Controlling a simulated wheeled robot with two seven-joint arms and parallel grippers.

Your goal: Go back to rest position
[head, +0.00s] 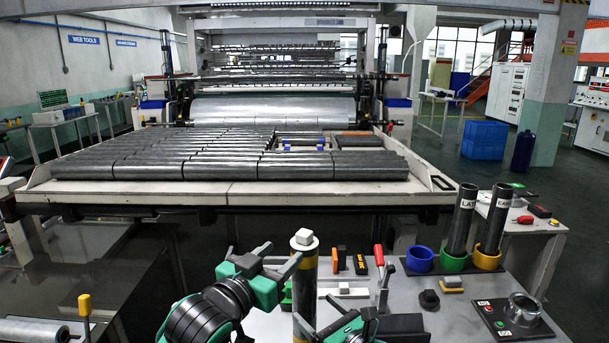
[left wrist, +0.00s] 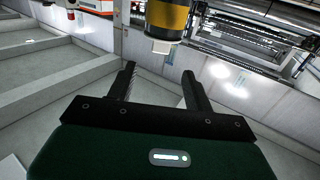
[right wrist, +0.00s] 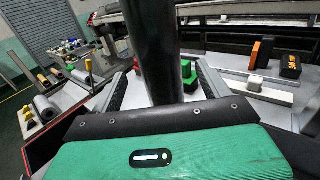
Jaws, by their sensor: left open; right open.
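A dark upright tube with a yellow band and a white square cap (head: 304,262) stands at the front middle of the bench. My left gripper (head: 280,260) is open and empty, left of the tube's top. In the left wrist view the tube's yellow band and white end (left wrist: 166,20) show past the open fingers (left wrist: 160,88). My right gripper (head: 318,311) is open, low by the tube's shaft. In the right wrist view the dark shaft (right wrist: 157,45) stands between the spread fingers (right wrist: 165,85); whether they touch it I cannot tell.
On the bench (head: 425,320) stand two dark tubes in yellow (head: 452,262) and green (head: 487,258) holders, an empty blue ring (head: 420,260) and a control box (head: 513,318). Small tools lie behind the capped tube. The winder with a bed of dark rolls (head: 230,165) fills the back.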

